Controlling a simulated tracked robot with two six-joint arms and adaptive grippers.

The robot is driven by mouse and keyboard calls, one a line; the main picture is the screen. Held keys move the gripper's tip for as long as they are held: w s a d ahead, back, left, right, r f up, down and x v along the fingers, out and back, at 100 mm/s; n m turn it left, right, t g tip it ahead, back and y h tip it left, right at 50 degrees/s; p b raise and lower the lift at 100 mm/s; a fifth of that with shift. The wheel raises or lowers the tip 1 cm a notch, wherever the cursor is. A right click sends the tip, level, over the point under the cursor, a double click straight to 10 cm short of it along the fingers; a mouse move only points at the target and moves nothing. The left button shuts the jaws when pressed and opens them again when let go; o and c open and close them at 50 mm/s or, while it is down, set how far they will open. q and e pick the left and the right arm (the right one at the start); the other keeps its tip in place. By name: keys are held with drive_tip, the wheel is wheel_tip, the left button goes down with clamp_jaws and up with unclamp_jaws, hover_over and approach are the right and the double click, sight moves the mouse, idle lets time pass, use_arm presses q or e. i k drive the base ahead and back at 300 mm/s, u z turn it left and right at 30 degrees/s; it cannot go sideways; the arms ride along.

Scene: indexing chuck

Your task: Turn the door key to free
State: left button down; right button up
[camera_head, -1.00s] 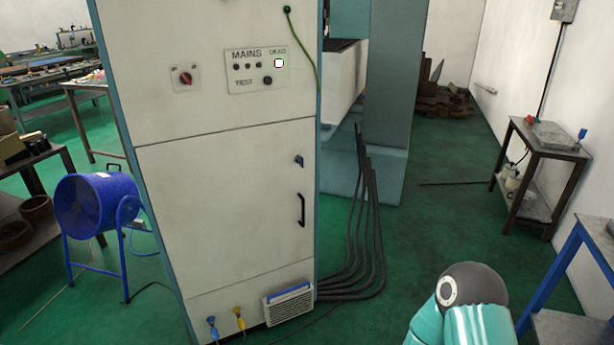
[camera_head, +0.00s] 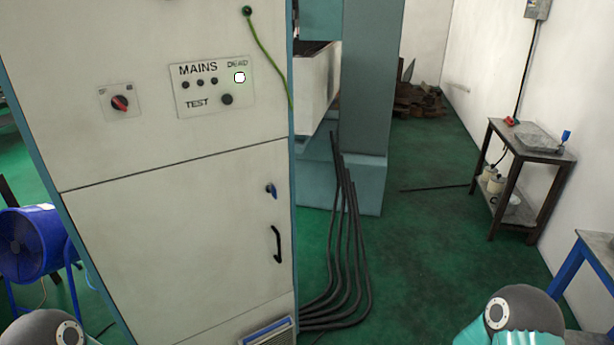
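The blue door key (camera_head: 272,191) sits in the lower door of the white cabinet (camera_head: 170,240), near the door's right edge. A black door handle (camera_head: 277,244) is fixed just below it. The key's exact angle is too small to tell. Parts of my two arms show at the bottom left and bottom right of the head view. Neither gripper is in view, and nothing of mine touches the key.
A red rotary switch (camera_head: 120,103) and a MAINS test panel (camera_head: 213,88) with a lit DEAD lamp are above the door. Black cables (camera_head: 345,240) run down right of the cabinet. A blue fan (camera_head: 35,245) stands left. A small table (camera_head: 530,160) stands right.

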sight(272, 189)
drive_tip(key=u, duration=0.1)
drive_tip(key=i, duration=1.15)
drive_tip(key=u, duration=0.45)
